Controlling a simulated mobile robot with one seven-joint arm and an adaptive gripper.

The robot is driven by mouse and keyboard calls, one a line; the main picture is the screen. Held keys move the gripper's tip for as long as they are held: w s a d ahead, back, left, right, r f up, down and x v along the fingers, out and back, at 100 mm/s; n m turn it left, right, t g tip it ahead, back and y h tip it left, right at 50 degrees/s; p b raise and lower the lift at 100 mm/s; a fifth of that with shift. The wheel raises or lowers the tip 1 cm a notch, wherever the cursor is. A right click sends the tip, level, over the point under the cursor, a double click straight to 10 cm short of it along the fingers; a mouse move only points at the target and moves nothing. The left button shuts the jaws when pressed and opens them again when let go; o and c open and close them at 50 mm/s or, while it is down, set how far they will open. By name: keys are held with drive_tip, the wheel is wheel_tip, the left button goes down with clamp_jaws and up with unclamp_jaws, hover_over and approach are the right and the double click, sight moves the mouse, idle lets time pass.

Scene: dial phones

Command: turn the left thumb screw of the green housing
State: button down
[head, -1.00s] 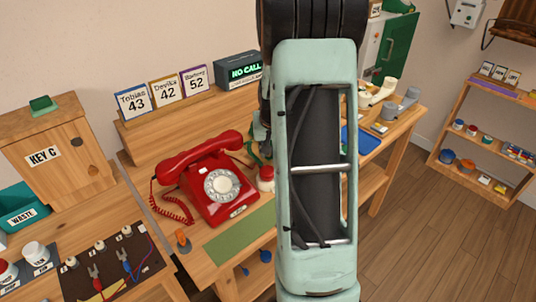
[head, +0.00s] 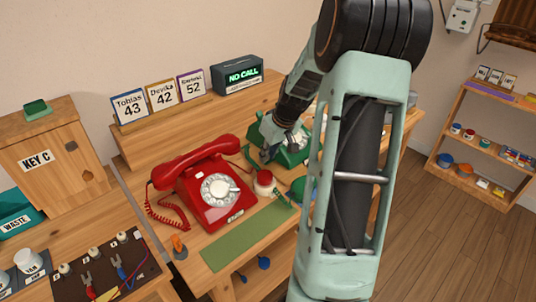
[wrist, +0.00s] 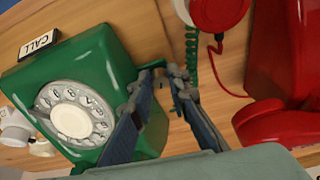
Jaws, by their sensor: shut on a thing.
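The green housing (wrist: 115,60) of a dial phone fills the left of the wrist view, with its pale dial (wrist: 75,118) facing up. It also shows in the head view (head: 291,153), partly behind my arm. My gripper (wrist: 161,72) is at the side of the housing that faces the red phone. Its fingertips are shut on the left thumb screw, at the housing's edge. The screw is small, dark and mostly hidden between the tips. In the head view my gripper (head: 267,153) reaches down beside the housing's left side.
The red phone (head: 208,188) stands close to the left of my gripper. A round red-topped object (head: 264,181) and a green coiled cord (wrist: 191,50) lie near. A NO CALL display (head: 238,75) stands behind. A green mat (head: 245,236) lies bare in front.

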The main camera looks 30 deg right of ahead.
idle(0.3)
drive_tip(key=c, duration=1.8)
unclamp_jaws()
drive_tip(key=shift+c, duration=0.2)
drive_tip(key=shift+s+d+r, duration=0.15)
drive_tip(key=shift+r, duration=0.45)
drive_tip(key=v, duration=0.6)
drive_tip(key=shift+s+a+r, duration=0.25)
drive_tip(key=shift+r, duration=0.1)
